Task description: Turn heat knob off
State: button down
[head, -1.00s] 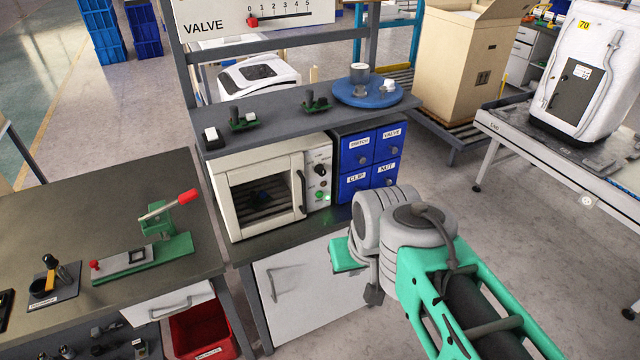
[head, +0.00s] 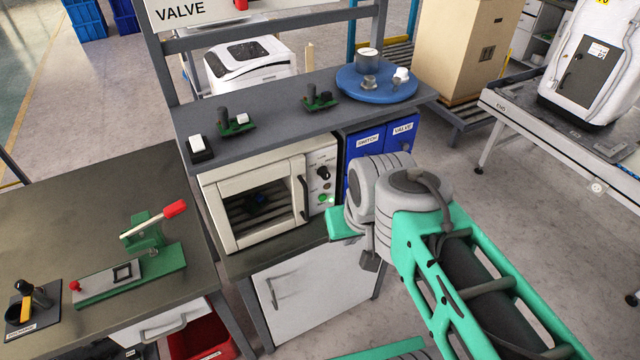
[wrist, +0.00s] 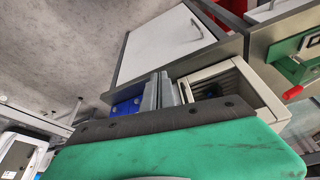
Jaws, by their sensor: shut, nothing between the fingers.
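A white oven (head: 253,203) with a dark glass door stands on the bench under the grey shelf in the head view, its door closed. The black heat knob (head: 323,173) is on the control panel at the oven's right, above a lit green button (head: 324,199). The oven also shows upside down in the wrist view (wrist: 262,90); I cannot make out the knob there. My gripper (wrist: 162,92) shows as grey fingers beyond the dark edge of my wrist, shut and empty, in front of the oven area. In the head view my arm hides the gripper's fingertips.
Blue labelled drawers (head: 364,146) stand right of the oven, partly hidden by my arm. The shelf (head: 285,108) above holds small green devices and a blue round tray (head: 350,88). A green lever press (head: 150,262) is on the left bench.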

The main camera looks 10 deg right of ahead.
aim_at(323, 171)
jog(key=z, duration=0.3)
jog(key=k, duration=0.55)
jog(key=u, duration=1.8)
